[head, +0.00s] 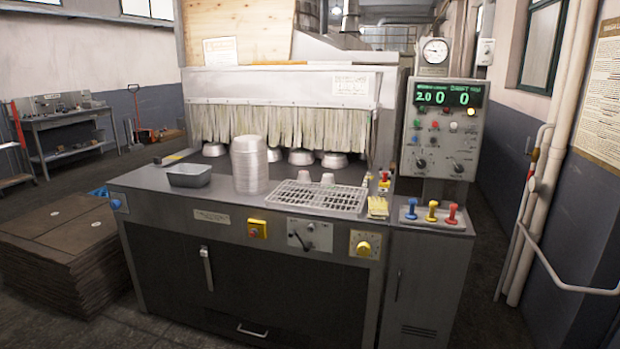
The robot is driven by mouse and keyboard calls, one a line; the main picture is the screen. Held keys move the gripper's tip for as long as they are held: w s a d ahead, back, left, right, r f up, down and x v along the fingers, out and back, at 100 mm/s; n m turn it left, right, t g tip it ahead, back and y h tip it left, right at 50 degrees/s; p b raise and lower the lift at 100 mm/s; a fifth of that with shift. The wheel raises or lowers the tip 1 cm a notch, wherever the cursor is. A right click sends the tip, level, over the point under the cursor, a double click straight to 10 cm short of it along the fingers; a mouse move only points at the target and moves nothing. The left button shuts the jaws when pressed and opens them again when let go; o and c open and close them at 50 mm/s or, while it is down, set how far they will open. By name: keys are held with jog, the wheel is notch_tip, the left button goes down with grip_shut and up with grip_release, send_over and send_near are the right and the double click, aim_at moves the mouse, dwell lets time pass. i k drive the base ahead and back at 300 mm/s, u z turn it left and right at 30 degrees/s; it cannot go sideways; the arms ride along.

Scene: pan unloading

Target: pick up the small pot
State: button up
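A tall stack of silver pans (249,170) stands left of the wire rack (318,197). My gripper is not in view.
A strip curtain (290,123) hangs behind. A control panel (440,130) rises at right, above colored levers (432,213). Stacked brown sheets (60,235) stand on the floor at left.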

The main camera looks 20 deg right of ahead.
aim_at(304, 176)
jog(key=u, duration=0.1)
jog(key=i, duration=0.75)
jog(key=u, duration=0.6)
